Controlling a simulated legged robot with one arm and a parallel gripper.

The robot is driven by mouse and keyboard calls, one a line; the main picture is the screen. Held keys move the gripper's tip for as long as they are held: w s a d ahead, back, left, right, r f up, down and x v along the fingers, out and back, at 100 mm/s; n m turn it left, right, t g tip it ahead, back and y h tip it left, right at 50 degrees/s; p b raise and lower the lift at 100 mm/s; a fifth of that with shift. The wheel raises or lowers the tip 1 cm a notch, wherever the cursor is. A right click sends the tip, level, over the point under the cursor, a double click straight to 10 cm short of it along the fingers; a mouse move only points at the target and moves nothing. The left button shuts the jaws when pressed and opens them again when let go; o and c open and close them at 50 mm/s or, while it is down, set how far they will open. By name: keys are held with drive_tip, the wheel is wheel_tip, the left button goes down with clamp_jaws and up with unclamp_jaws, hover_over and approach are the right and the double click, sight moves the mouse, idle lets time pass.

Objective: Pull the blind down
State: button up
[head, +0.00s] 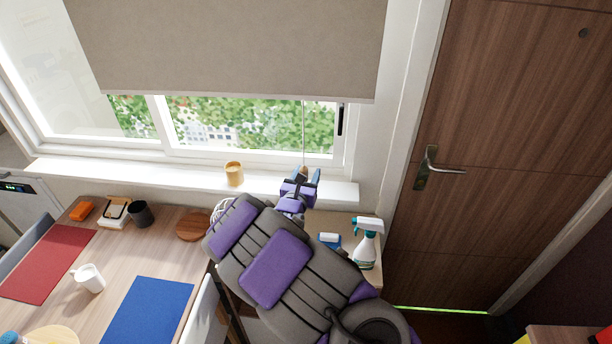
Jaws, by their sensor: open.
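The beige roller blind (235,45) covers the upper part of the window, and its bottom bar (240,97) hangs above the lower pane. A thin pull cord (303,130) hangs down in front of the glass near the window's right side. A small brownish pull knob (303,170) is at the cord's lower end. My gripper (305,175) is open at the window sill, with its blue-grey fingers on both sides of the knob. I cannot tell whether the fingers touch it. My arm hides part of the sill and the table below.
A yellow cup (234,174) stands on the white sill (130,174), left of my gripper. A spray bottle (367,243) stands on a small surface to the right. The table (125,250) holds a mug (89,278) and mats. A wooden door (500,150) is at right.

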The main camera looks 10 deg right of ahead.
drive_tip(key=shift+a, duration=0.7)
drive_tip(key=c, duration=0.4)
drive_tip(key=shift+s+d, duration=0.1)
drive_tip(key=shift+d, duration=0.15)
drive_tip(key=c, duration=0.4)
drive_tip(key=shift+a, duration=0.1)
clamp_jaws()
